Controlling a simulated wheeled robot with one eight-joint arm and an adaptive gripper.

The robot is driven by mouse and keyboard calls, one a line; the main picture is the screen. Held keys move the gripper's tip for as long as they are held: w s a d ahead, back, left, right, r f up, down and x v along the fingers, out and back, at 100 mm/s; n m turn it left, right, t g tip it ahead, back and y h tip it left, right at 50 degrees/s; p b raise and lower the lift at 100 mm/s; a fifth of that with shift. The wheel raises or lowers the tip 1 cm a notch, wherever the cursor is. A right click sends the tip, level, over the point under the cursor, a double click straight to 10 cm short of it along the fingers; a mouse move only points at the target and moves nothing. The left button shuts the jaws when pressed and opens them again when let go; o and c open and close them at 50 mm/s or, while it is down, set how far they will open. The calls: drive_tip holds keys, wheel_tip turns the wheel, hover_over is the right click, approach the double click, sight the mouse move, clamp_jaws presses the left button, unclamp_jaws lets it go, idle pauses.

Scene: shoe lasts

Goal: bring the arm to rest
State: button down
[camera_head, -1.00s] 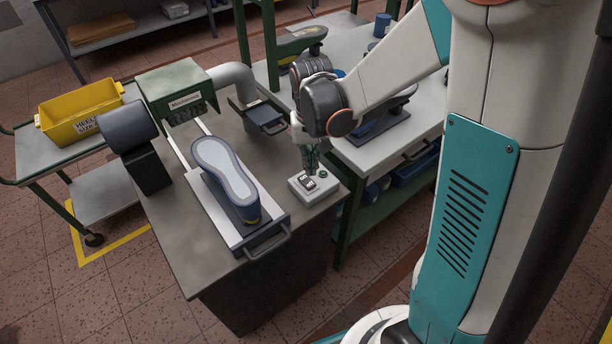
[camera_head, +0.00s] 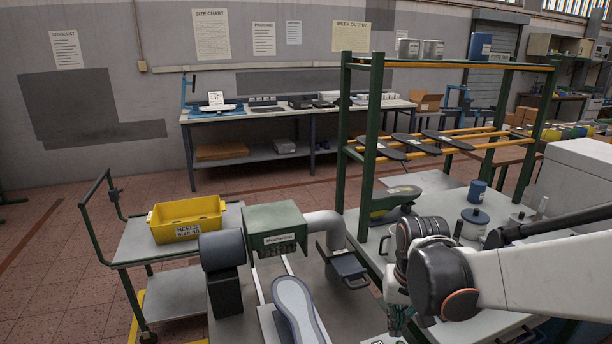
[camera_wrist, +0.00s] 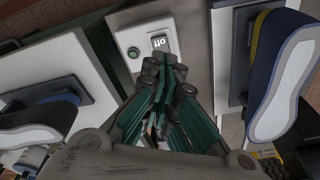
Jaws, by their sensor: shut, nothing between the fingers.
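My arm (camera_head: 520,268) reaches in from the right in the head view, with the wrist low over the right edge of the machine bench. My gripper (camera_head: 400,322) points down there, its lower end near the frame's bottom edge. In the wrist view my gripper (camera_wrist: 168,78) has its green-sided fingers drawn together with nothing between them.
A blue shoe last with a pale sole (camera_head: 294,306) lies beside the green machine (camera_head: 275,228). A yellow bin (camera_head: 187,219) stands on the left cart. A green rack (camera_head: 368,150) rises behind my wrist. Jars (camera_head: 474,222) stand on the right bench.

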drive_tip(key=s+r+n+t, duration=0.2)
drive_tip(key=s+r+t, duration=0.3)
drive_tip(key=s+r, duration=0.5)
drive_tip(key=shift+s+t, duration=0.4)
drive_tip(key=shift+s, duration=0.95)
drive_tip(key=shift+w+r, duration=0.1)
